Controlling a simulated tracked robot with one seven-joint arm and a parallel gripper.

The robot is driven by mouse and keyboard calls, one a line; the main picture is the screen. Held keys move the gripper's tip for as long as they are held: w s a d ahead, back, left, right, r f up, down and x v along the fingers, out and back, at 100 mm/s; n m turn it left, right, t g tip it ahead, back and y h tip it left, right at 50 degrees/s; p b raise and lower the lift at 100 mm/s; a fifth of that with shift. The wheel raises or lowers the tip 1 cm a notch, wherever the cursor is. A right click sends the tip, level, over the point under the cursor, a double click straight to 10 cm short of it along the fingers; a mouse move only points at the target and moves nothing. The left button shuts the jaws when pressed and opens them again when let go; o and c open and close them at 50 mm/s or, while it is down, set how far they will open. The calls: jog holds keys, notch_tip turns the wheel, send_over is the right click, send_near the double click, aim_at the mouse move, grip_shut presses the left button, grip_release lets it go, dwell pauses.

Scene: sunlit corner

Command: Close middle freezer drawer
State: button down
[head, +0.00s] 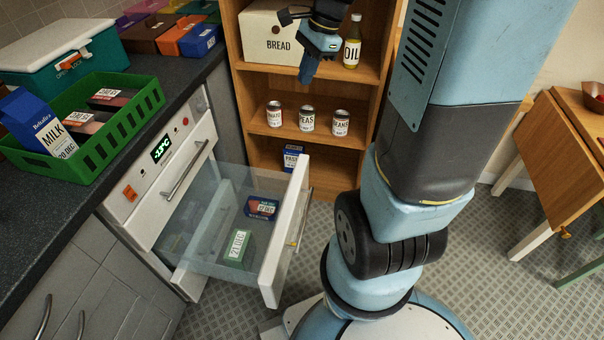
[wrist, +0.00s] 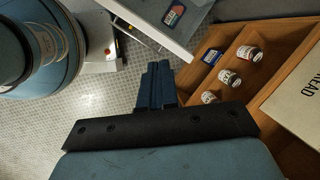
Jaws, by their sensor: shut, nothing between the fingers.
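The freezer (head: 165,165) stands at the left under the counter, its display reading about -13°C. A clear-walled drawer with a white front (head: 285,240) is pulled well out, below a shut drawer front with a bar handle (head: 186,172). In it lie a blue and red packet (head: 262,208) and a green box (head: 238,246). My gripper (head: 307,76) is shut and empty, high in front of the shelf, beyond the drawer and apart from it. The wrist view shows the closed fingers (wrist: 156,70) pointing down past the white drawer front (wrist: 150,27).
A wooden shelf (head: 308,148) behind holds a bread box (head: 275,38), an oil bottle (head: 352,42), several cans and a blue pasta pack (head: 291,158). A green crate (head: 84,125) sits on the counter. A wooden table (head: 560,140) stands right.

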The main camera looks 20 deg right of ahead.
jog(key=w+d+f+m+g+y, duration=0.15)
jog(key=d+f+m, duration=0.25)
jog(key=f+m, duration=0.45)
jog(key=w+d+f+m+y, duration=0.1)
jog(key=w+d+f+m, duration=0.2)
jog(key=f+m, duration=0.55)
jog(key=w+d+f+m+y, duration=0.15)
jog(key=d+f+m, duration=0.25)
jog(key=f, duration=0.8)
jog(key=m, duration=0.7)
send_near(300, 192)
jog(key=f, duration=0.1)
jog(key=s+d+f, duration=0.1)
jog(key=f, duration=0.2)
jog(key=shift+s+d+f, duration=0.2)
jog(key=shift+s, duration=0.15)
jog(key=a, duration=0.1)
jog(key=w+a, duration=0.1)
jog(key=shift+w+a+f, duration=0.25)
jog(key=shift+w+a, duration=0.5)
jog(key=shift+a, duration=0.1)
jog(key=shift+a, duration=0.1)
